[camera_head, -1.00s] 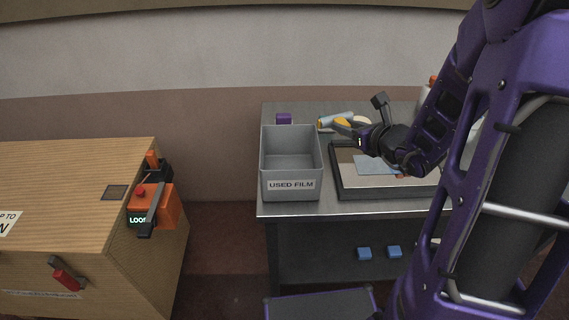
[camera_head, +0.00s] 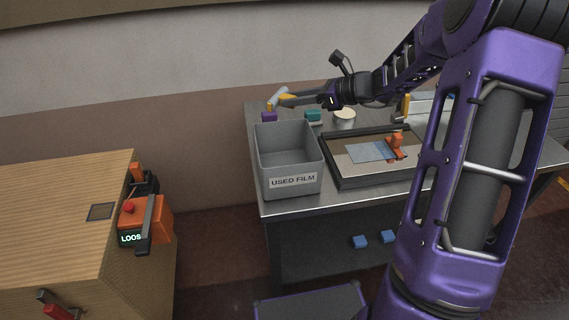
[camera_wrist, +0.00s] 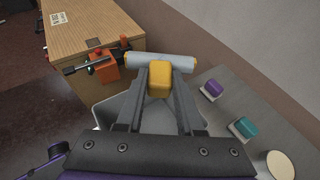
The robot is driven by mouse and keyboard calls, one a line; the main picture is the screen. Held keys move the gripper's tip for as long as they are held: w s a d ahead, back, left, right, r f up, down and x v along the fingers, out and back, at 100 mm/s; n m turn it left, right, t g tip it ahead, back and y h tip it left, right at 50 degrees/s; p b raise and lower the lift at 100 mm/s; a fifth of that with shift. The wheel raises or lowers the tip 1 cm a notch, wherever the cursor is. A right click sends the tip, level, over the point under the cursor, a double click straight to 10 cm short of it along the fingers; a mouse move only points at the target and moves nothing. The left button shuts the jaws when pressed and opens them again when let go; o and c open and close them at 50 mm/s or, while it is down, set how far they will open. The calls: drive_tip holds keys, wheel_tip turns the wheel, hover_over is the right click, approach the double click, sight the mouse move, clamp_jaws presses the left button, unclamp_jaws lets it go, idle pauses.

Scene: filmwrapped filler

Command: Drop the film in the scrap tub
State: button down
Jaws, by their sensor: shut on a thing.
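My gripper (camera_head: 286,100) is shut on the yellow grip (camera_wrist: 160,79) of a pale blue-grey film roll (camera_wrist: 172,61). The roll has yellow ends and lies crosswise beyond my fingertips in the wrist view. In the head view the roll (camera_head: 278,97) shows above the back edge of the scrap tub. The tub (camera_head: 292,182) is a grey open box labelled USED FILM, at the left end of the metal table. Its visible inside looks empty. In the wrist view the tub (camera_wrist: 107,112) is partly hidden by my fingers. I cannot tell the roll's height above the table.
A black-framed tray (camera_head: 338,172) right of the tub holds a pale blue sheet (camera_head: 368,152) and an orange tool (camera_head: 395,146). Purple (camera_wrist: 212,90) and teal (camera_wrist: 243,128) blocks and a round pot (camera_head: 344,117) stand behind. A wooden case (camera_head: 60,220) with orange latch stands left.

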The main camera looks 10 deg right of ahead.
wheel_tip(320, 180, down, 6)
drive_tip(key=d+n+g+b, duration=0.1)
drive_tip(key=b, duration=0.4)
drive_tip(key=shift+w+y+b, duration=0.3)
drive_tip(key=shift+w+y, duration=0.05)
drive_tip(key=shift+y, duration=0.05)
drive_tip(key=shift+f, duration=0.1)
drive_tip(key=shift+c, duration=2.3)
unclamp_jaws()
drive_tip(key=p+v, duration=0.2)
drive_tip(key=v, duration=1.5)
drive_tip(key=shift+d+r, duration=0.2)
drive_tip(key=shift+r, duration=0.05)
drive_tip(key=shift+w+g, duration=0.15)
drive_tip(key=shift+g, duration=0.15)
